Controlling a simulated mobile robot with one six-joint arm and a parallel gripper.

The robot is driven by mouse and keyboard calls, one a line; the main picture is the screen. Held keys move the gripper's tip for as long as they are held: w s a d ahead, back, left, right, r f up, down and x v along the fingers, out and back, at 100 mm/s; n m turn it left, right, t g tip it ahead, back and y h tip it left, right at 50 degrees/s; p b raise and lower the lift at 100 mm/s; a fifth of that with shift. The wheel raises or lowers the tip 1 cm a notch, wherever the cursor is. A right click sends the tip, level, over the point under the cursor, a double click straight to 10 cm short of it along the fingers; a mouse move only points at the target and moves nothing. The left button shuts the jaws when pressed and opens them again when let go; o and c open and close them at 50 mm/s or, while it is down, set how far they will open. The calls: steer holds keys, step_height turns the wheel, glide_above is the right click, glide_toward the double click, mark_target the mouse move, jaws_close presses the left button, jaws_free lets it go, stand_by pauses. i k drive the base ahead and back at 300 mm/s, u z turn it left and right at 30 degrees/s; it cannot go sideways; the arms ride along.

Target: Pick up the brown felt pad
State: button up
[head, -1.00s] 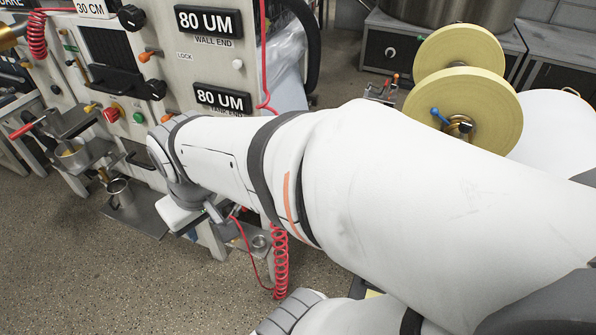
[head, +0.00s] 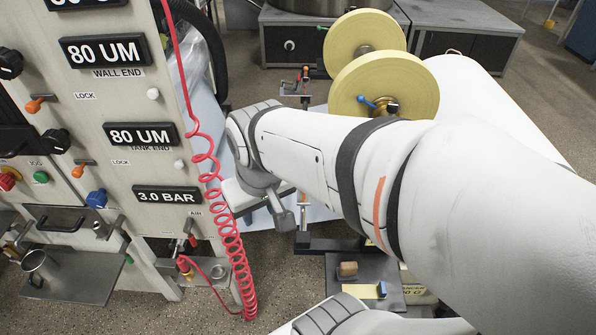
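A small brown block-like piece (head: 348,269), which looks like the brown felt pad, lies on a dark grey tray (head: 375,267) at the lower middle of the head view. A pale yellow flat piece (head: 358,291) and a small blue item (head: 381,289) lie on the tray in front of it. My gripper (head: 284,218) is at the end of my white arm, up and to the left of the brown piece and apart from it. Its fingers are small and partly hidden by the wrist, so I cannot see whether they are open.
A control panel (head: 118,100) with a coiled red hose (head: 228,240) stands at left. Two yellow rolls (head: 384,86) stand behind my arm. Speckled floor shows between the panel and the tray.

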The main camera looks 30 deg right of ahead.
mark_target(348, 271)
steer(key=z, duration=0.05)
steer(key=k, duration=1.7)
steer(key=z, duration=0.55)
steer(key=i, duration=1)
